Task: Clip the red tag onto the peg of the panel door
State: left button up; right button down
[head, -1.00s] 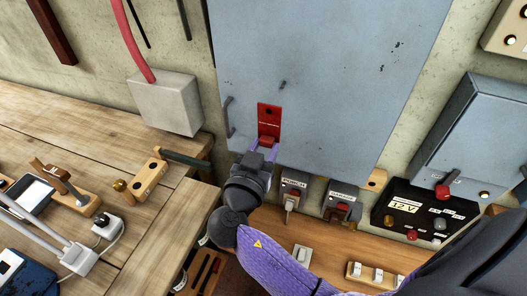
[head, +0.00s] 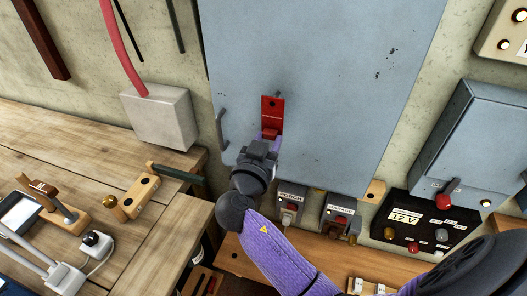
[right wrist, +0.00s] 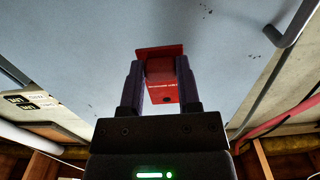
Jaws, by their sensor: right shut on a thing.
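The red tag (head: 272,113) is upright in front of the blue-grey panel door (head: 310,60), with a dark hole near its top. My right gripper (head: 269,136) is shut on the tag's lower part from below. A small dark peg (head: 278,94) shows on the door just above the tag's top edge. In the head view I cannot tell how far the tag is from the door. The right wrist view shows the tag (right wrist: 160,75) between both fingers; the peg cannot be made out there. My left gripper is not in view.
A door handle (head: 222,130) is left of the tag. Below the door are two grey switch boxes (head: 291,203) and a black 12 V box (head: 418,222). A workbench (head: 110,160) with several tools stands at left. The door around the tag is clear.

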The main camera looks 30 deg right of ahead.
aim_at(272, 132)
jog(key=shift+w+d, duration=0.15)
jog(key=shift+d, duration=0.05)
dwell(0.5)
jog(key=shift+w+d+b, duration=0.3)
jog(key=shift+d+b, duration=0.05)
jog(key=shift+w+d, duration=0.1)
jog(key=shift+w+d, duration=0.1)
jog(key=shift+w+d+b, duration=0.35)
jog(key=shift+d+b, duration=0.05)
jog(key=shift+d, duration=0.1)
jog(key=shift+c, duration=1.2)
grip_release()
jog(key=shift+w, duration=0.15)
